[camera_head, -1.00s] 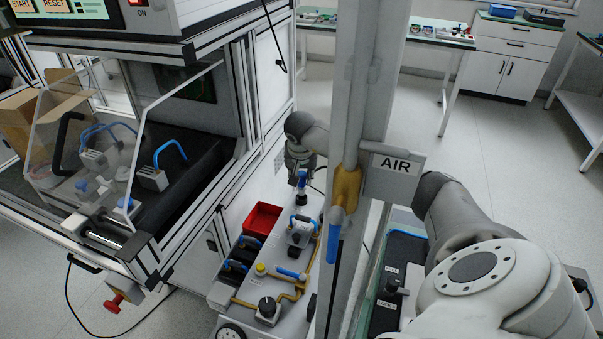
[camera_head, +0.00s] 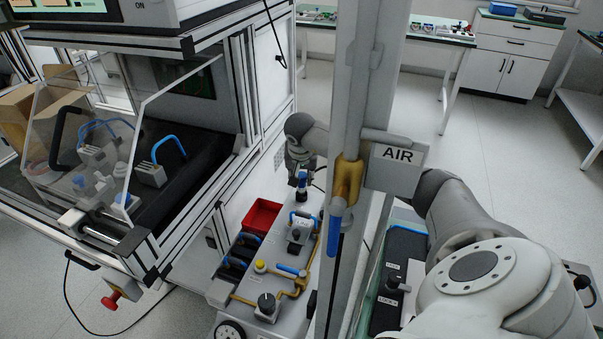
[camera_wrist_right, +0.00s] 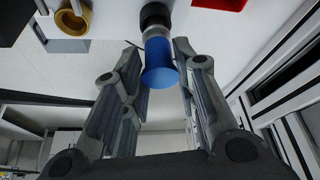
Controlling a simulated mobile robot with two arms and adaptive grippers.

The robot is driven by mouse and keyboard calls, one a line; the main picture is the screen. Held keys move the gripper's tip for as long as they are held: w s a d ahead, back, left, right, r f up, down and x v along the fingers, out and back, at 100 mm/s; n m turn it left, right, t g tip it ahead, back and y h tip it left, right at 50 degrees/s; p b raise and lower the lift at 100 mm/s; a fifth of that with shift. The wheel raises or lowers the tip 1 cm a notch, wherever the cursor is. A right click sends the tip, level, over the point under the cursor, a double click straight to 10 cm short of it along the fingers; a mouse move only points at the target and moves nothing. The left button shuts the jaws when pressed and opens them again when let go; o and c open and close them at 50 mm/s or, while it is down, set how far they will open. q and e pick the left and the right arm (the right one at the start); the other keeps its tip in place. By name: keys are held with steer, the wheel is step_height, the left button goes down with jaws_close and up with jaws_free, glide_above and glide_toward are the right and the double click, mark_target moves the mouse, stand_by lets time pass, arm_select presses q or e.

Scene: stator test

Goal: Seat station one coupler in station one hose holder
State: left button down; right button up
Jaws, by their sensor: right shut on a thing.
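The coupler, a blue cylinder with a grey and black end, shows in the head view (camera_head: 302,187) and the wrist view (camera_wrist_right: 160,64). My right gripper (camera_head: 301,174) is shut on it, with a finger on each side in the wrist view (camera_wrist_right: 160,72). In the head view the coupler is upright over the far end of a grey station panel (camera_head: 283,264); I cannot tell whether it touches the panel. I cannot clearly identify the hose holder. A brass ring (camera_wrist_right: 73,19) sits left of the coupler in the wrist view. My left gripper is not in view.
A grey post with an AIR sign (camera_head: 397,167) and brass fitting (camera_head: 347,172) stands before my right arm. A red bin (camera_head: 262,216) is left of the panel. A test machine with a clear guard (camera_head: 160,115) fills the left. Open floor lies behind.

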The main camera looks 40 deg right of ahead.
steer(key=shift+f+b, duration=0.5)
steer(key=shift+f, duration=0.25)
stand_by(0.5)
steer(key=o, duration=1.1)
steer(key=shift+o, duration=0.2)
steer(key=v, duration=1.2)
